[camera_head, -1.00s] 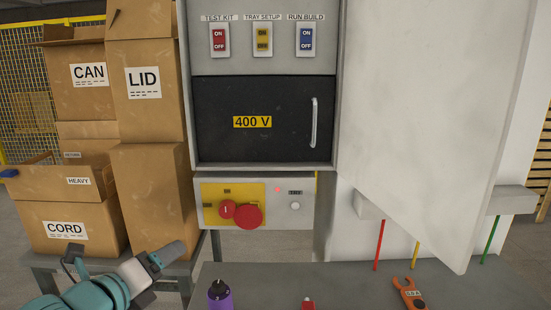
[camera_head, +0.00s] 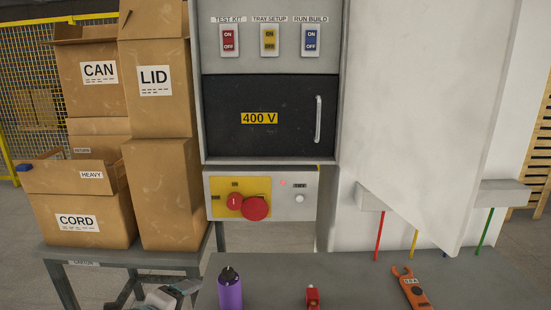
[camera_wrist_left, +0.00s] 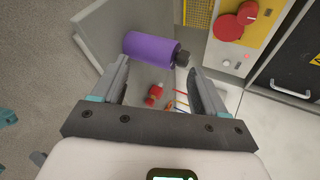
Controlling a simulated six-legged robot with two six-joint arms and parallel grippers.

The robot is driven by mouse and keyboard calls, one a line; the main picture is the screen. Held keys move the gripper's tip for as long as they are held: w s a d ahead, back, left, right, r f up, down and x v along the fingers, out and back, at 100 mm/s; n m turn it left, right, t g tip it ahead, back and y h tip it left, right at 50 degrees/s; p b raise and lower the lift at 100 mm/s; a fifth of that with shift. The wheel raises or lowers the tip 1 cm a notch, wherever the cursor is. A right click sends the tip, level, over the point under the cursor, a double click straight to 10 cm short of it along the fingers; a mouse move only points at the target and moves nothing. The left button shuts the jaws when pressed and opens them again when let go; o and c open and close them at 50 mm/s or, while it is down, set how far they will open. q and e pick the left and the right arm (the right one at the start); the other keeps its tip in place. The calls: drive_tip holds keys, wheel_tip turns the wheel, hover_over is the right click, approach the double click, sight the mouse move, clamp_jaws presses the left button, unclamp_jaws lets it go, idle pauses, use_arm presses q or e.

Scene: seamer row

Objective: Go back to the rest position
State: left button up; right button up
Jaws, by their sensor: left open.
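My left gripper (camera_wrist_left: 158,82) shows in the left wrist view with its two fingers spread and nothing held between them. The purple bottle (camera_wrist_left: 150,47) appears beyond the fingertips there, and I see no grip on it. In the head view only a small part of my left arm's end (camera_head: 170,294) shows at the bottom edge, left of the bench, below the cartons. The purple bottle stands upright on the bench in the head view (camera_head: 230,289). My right gripper is in neither view.
A grey bench (camera_head: 365,290) carries a red padlock-like item (camera_head: 312,297) and an orange clamp meter (camera_head: 411,287). A cabinet marked 400 V (camera_head: 265,135) stands behind, its white door (camera_head: 425,110) swung open right. Below is a red-button panel (camera_head: 262,194). Cartons (camera_head: 85,205) fill a left table.

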use_arm(q)
drive_tip(key=s+d+f+n+g+p, duration=0.1)
drive_tip(key=s+f+n+g, duration=0.15)
drive_tip(key=f+n, duration=0.4)
drive_tip(key=s+d+f+n+g, duration=0.2)
drive_tip(key=s+f+n, duration=0.15)
drive_tip(key=f, duration=0.55)
drive_tip(key=s+d+f+n+g+p, duration=0.1)
drive_tip(key=s+f+n+g, duration=0.1)
drive_tip(key=s+f+n, duration=0.4)
drive_tip(key=s+d+f+n+g, duration=0.2)
drive_tip(key=s+f+n+g, duration=0.2)
drive_tip(key=s+f+n, duration=0.5)
drive_tip(key=s+f, duration=0.2)
drive_tip(key=s, duration=0.2)
drive_tip(key=shift+s+d+n, duration=0.2)
drive_tip(key=shift+n, duration=0.2)
